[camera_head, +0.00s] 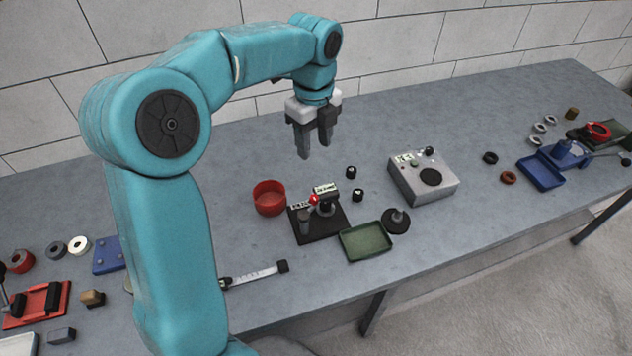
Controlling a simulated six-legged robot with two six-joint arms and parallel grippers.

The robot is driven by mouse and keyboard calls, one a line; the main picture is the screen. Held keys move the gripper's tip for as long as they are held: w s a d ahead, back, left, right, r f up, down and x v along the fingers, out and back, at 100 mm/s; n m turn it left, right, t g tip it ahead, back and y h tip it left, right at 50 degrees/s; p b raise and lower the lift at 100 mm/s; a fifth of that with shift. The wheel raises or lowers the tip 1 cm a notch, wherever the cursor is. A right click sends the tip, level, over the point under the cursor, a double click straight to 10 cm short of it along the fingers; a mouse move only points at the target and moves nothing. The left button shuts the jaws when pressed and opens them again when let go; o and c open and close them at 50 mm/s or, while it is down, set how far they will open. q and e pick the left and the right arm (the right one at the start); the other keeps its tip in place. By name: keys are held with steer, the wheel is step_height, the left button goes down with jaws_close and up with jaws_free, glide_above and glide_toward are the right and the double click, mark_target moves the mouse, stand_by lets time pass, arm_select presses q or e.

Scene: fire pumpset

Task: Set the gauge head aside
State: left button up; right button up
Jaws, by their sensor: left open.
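My left gripper (314,149) is open and empty, pointing down above the table behind the small fixture. The fixture has a flat black base (312,236), grey upright parts, a small red part (314,199) and white labels. I cannot tell for certain which piece is the gauge head; parts on the fixture are small and overlap. A black disc with an upright stub (396,220) stands to the right of the fixture. A green tray (365,242) lies at the front right of it and looks empty. My right gripper is not in view.
A red bowl (269,199) stands left of the fixture. Two small black cylinders (351,172) stand behind it. A grey box (422,178) is to the right, and a blue fixture (545,168) with several rings is farther right. The back middle of the grey table (400,115) is clear.

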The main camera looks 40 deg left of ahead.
mark_target(314, 196)
arm_select(q)
steer(key=f, duration=1.6)
steer(key=shift+s+d, duration=0.1)
steer(key=shift+s, duration=0.1)
steer(key=shift+s+f, duration=0.1)
jaws_close()
